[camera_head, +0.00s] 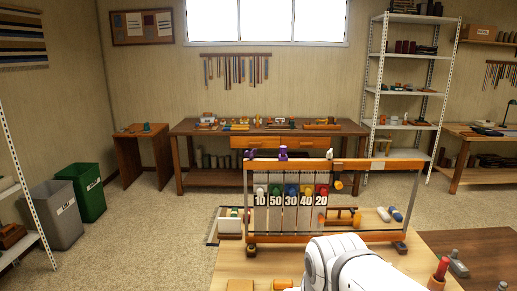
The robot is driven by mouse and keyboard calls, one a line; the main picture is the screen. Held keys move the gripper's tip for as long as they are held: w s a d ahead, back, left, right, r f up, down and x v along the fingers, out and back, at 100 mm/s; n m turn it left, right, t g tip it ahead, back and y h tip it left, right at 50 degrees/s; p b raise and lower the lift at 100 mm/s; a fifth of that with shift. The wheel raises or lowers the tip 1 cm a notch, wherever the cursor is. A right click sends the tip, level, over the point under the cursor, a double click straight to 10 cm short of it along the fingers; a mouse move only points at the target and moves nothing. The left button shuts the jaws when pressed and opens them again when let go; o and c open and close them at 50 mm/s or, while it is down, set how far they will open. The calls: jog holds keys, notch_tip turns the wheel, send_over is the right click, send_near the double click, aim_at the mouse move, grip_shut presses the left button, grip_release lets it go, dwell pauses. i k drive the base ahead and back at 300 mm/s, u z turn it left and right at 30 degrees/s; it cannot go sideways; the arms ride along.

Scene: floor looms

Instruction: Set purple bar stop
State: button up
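A loom frame (390,165) with an orange top bar stands on the wooden table in front of me. Two small purple pieces stand up at the top bar, one at its left end (255,153) and one a little right of it (283,153). Which of them is the bar stop I cannot tell. A white piece (329,155) sits further right on the bar. Coloured pieces hang below, above number tags 10, 50, 30, 40 and 20 (290,200). My white arm rises at the bottom centre, in front of the loom's lower bar. My gripper's fingers do not show.
The near wooden table (235,265) carries small orange blocks, a red-topped peg (440,268) and blue and white pieces (395,213) at the right. A workbench (190,128) stands behind. Grey (55,215) and green (82,190) bins stand left. Floor between is clear.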

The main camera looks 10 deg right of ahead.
aim_at(283, 149)
jog(key=i, duration=1)
jog(key=u, duration=0.05)
